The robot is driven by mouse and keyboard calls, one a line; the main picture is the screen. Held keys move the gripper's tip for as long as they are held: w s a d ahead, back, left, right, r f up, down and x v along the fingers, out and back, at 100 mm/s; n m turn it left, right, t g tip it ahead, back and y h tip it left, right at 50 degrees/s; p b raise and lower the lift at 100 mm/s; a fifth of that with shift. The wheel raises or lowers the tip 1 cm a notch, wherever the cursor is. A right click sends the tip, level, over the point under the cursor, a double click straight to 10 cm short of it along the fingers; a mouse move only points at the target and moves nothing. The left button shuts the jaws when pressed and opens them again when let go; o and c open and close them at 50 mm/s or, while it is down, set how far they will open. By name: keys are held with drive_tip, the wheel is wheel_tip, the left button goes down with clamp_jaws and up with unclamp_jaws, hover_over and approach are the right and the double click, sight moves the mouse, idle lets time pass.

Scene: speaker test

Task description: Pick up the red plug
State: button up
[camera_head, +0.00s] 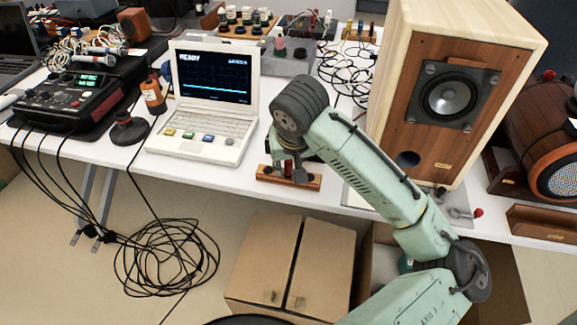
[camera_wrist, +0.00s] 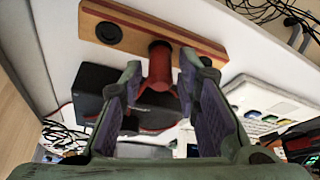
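The red plug (camera_wrist: 160,66) shows in the wrist view at the wooden block, between my fingertips. Its lower outline merges with dark and reddish things behind it. The wooden block (camera_wrist: 200,42) has a round black socket to the left of the plug. My gripper (camera_wrist: 160,72) is open, one finger on each side of the plug, with a visible gap on both sides. In the head view my gripper (camera_head: 291,172) is low over the same wooden block (camera_head: 306,184) at the table's front edge. The plug is hidden behind my gripper there.
A laptop-like device (camera_head: 205,125) stands just left of the block. A large wooden speaker (camera_head: 398,90) stands to its right. Cardboard boxes (camera_head: 270,262) and coiled black cables (camera_head: 165,260) lie on the floor in front. A black stand (camera_head: 130,128) is further left.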

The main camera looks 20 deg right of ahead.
clamp_jaws()
drive_tip(key=shift+r, duration=0.1)
drive_tip(key=shift+r, duration=0.55)
wheel_tip(320, 180, up, 2)
drive_tip(key=shift+r+b, duration=0.15)
drive_tip(key=shift+b, duration=0.25)
drive_tip(key=s+r+b, duration=0.1)
drive_tip(key=s+b, duration=0.1)
drive_tip(key=s, duration=1.4)
drive_tip(key=shift+r+b, duration=0.25)
drive_tip(key=shift+b, duration=0.05)
drive_tip(key=shift+d, duration=0.1)
